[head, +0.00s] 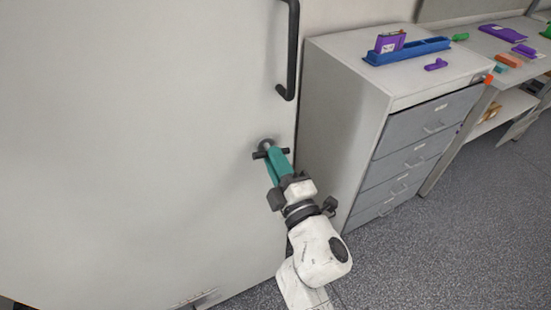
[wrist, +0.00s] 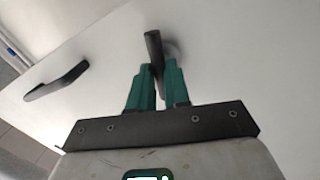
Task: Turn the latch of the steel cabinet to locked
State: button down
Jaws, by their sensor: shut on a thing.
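The steel cabinet (head: 130,120) is a large pale door face filling the left of the head view; it also fills much of the wrist view (wrist: 250,60). Its latch (head: 259,155) is a dark bar on a round grey base, below the long handle. In the head view the bar lies roughly level, slightly tilted. My gripper (head: 275,158) has teal fingers and reaches the latch. In the wrist view the fingers (wrist: 159,75) are shut on the dark latch bar (wrist: 153,48), one on each side. The fingers hide part of the bar.
A dark door handle (head: 292,50) rises above the latch and also shows in the wrist view (wrist: 57,82). A grey drawer unit (head: 340,120) stands close on the right, with a blue tray (head: 407,52) on top. Speckled floor (head: 460,235) is open at lower right.

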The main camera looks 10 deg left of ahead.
jog(key=shift+n+g+y+p, duration=0.3)
jog(key=shift+n+y+p, duration=0.1)
jog(key=shift+n, duration=1.2)
jog(key=shift+f+n, duration=0.1)
jog(key=shift+n, duration=0.3)
jog(key=c, duration=1.1)
grip_release()
jog(key=shift+d, duration=0.1)
jog(key=v, duration=1)
jog(key=shift+s+d, duration=0.2)
jog(key=shift+s, duration=0.1)
jog(key=shift+f, duration=0.1)
